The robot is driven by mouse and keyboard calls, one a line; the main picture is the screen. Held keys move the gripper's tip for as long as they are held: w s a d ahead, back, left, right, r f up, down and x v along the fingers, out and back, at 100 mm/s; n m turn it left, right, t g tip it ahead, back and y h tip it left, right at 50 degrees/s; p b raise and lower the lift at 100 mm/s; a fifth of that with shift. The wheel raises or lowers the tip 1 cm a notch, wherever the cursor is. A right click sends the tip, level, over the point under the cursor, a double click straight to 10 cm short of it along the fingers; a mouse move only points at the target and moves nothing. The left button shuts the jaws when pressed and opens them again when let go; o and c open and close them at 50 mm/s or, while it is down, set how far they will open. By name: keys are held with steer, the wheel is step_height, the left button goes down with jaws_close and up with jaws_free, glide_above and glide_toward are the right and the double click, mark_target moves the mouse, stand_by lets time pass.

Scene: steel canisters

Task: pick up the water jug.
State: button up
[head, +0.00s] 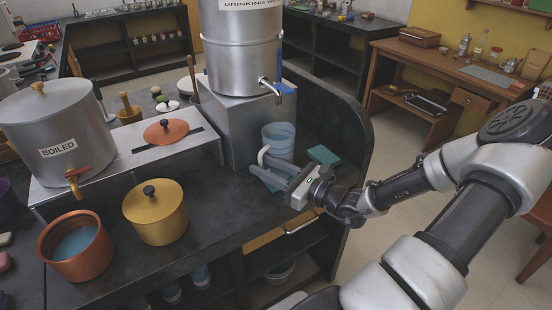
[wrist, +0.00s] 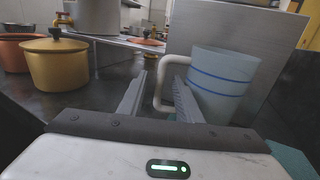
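The water jug (head: 280,137) is a pale blue, translucent cup with a white handle (head: 262,155). It stands upright on the dark counter, in front of the metal box under the drinking water canister. In the wrist view the jug (wrist: 222,85) has blue bands and is right of my fingers, its handle (wrist: 159,88) facing left. My gripper (head: 266,175) is low over the counter by the handle. In the wrist view my gripper (wrist: 160,82) is open, with the handle appearing between its two fingers. I cannot tell whether either finger touches it.
The drinking water canister (head: 243,45) has a tap (head: 272,88) above the jug. A yellow lidded pot (head: 157,215), a copper pot (head: 78,248) and a boiled-water canister (head: 55,130) stand left.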

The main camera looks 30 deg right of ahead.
steer(key=b+x, duration=0.1)
steer(key=x, duration=0.4)
steer(key=shift+w+a, duration=0.1)
steer(key=shift+w, duration=0.25)
jaws_close()
stand_by(1.1)
